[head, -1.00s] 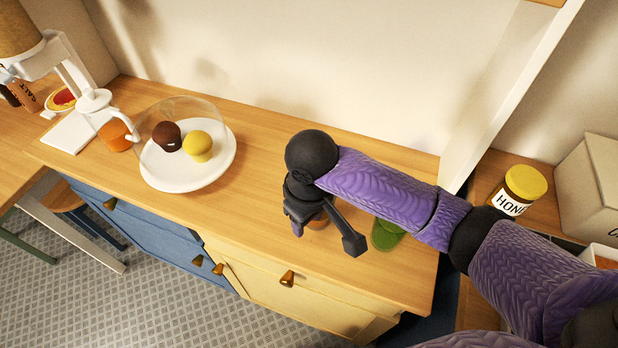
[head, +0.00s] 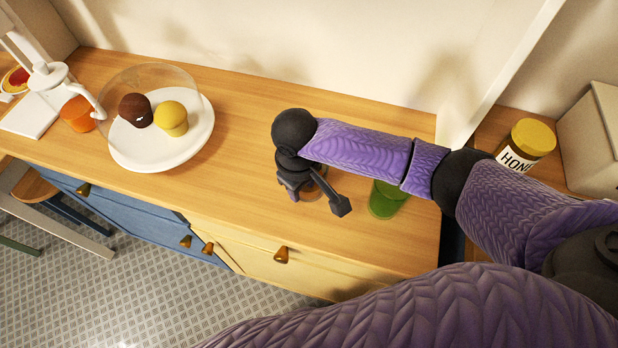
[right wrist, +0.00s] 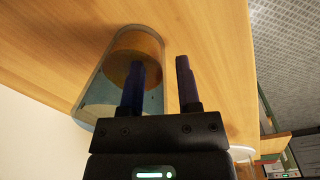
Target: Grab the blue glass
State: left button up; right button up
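A clear glass with a bluish tint (right wrist: 88,98) stands on the wooden counter in the right wrist view. Something orange-brown shows through it. In the head view a small part of a glass (head: 316,187) shows under my right gripper, mostly hidden by it. My right gripper (head: 317,202) is open, with its fingers pointing down at the counter. In the right wrist view its fingers (right wrist: 160,62) are apart; the left one overlaps the glass and the right one is outside it. I cannot tell whether the left finger is inside the glass or in front of it. My left gripper is not in view.
A green glass (head: 386,203) stands just right of my right gripper, partly behind my forearm. A white plate (head: 150,162) with two cupcakes under a clear dome stands left. A honey jar (head: 524,145) is at the right. The counter between plate and gripper is clear.

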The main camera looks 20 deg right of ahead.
grip_shut()
dwell(0.5)
dwell(0.7)
